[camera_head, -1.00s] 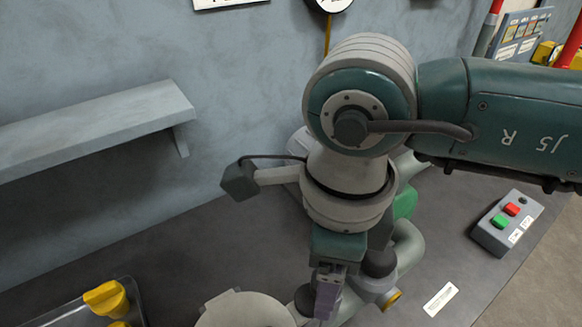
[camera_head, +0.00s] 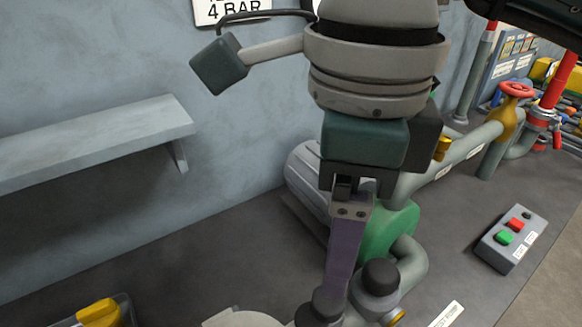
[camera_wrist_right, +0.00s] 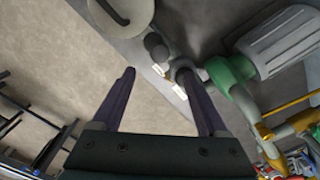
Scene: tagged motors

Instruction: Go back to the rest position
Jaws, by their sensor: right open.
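My right gripper (camera_head: 328,305) hangs down in the middle of the head view, seen nearly edge-on, with a long purple finger. In the right wrist view my right gripper (camera_wrist_right: 155,74) is open, its two purple fingers apart with nothing between them. In the head view it is in front of a grey ribbed motor (camera_head: 306,182) joined to a green pump (camera_head: 390,232), and hides part of both. The motor (camera_wrist_right: 282,42) and the pump (camera_wrist_right: 229,76) also show at the right of the wrist view. My left gripper is not in view.
A grey shelf (camera_head: 90,140) juts from the wall at left. A button box (camera_head: 510,240) stands at right. Pipes with a red handwheel (camera_head: 517,90) are behind it. A yellow part (camera_head: 98,313) is at lower left. The bench between the shelf and the pump looks clear.

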